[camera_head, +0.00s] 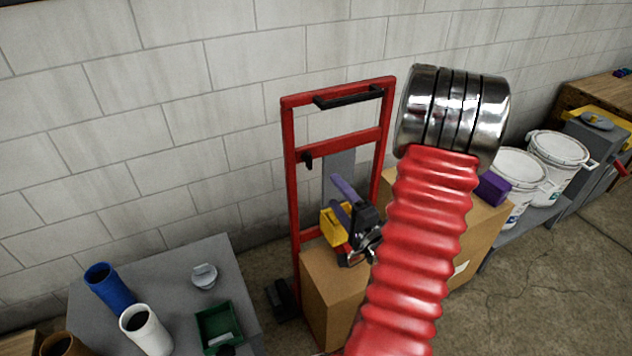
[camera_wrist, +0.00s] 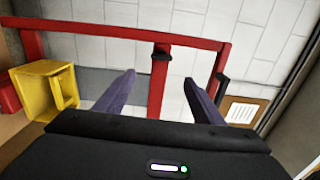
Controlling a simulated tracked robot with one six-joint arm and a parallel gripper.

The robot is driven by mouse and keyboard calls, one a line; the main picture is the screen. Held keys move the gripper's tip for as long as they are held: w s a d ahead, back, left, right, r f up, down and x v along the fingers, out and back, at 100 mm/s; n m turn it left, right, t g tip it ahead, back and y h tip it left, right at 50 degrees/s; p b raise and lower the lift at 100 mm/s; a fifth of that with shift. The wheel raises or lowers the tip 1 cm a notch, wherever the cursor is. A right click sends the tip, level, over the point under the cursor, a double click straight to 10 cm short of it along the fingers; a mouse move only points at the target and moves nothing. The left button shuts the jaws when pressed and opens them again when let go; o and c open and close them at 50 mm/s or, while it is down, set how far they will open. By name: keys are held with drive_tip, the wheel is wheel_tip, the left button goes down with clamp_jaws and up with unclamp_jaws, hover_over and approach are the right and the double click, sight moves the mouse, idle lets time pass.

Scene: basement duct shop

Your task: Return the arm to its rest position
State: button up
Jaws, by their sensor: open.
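My gripper (camera_head: 333,191) is in front of the red hand truck (camera_head: 288,170), above a cardboard box (camera_head: 330,290). Its two purple fingers stand apart with nothing between them, which also shows in the wrist view (camera_wrist: 158,90). My red ribbed arm with its shiny metal joint fills the right middle of the head view and hides part of the boxes. In the wrist view the hand truck's red frame (camera_wrist: 110,32) lies beyond the fingers. I cannot tell how far it is from the fingertips.
A yellow bin (camera_head: 334,226) is close beside my gripper, left of the fingers in the wrist view (camera_wrist: 45,92). A purple block (camera_head: 493,188) sits on a box. White buckets (camera_head: 557,160) stand right. A grey table (camera_head: 150,262) holds tubes and a green tray (camera_head: 213,322).

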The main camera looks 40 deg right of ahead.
idle(0.3)
drive_tip(key=s+d+f+n+g, duration=0.2)
drive_tip(key=s+f+n+g, duration=0.65)
drive_tip(key=f+g, duration=0.4)
drive_tip(key=a+r+n+y, duration=0.1)
drive_tip(key=a+r+n, duration=0.3)
drive_tip(key=a+r, duration=0.4)
drive_tip(key=s+a+r+n+y, duration=0.1)
drive_tip(key=a+r+n, duration=0.3)
drive_tip(key=a+r, duration=0.5)
drive_tip(key=a+r+n+y, duration=0.3)
drive_tip(key=a+r+n, duration=0.2)
drive_tip(key=a, duration=1.3)
drive_tip(key=shift+s+a+r+t, duration=0.3)
drive_tip(key=shift+a+r+t, duration=0.1)
drive_tip(key=shift+r, duration=1.5)
drive_tip(key=shift+c, duration=0.2)
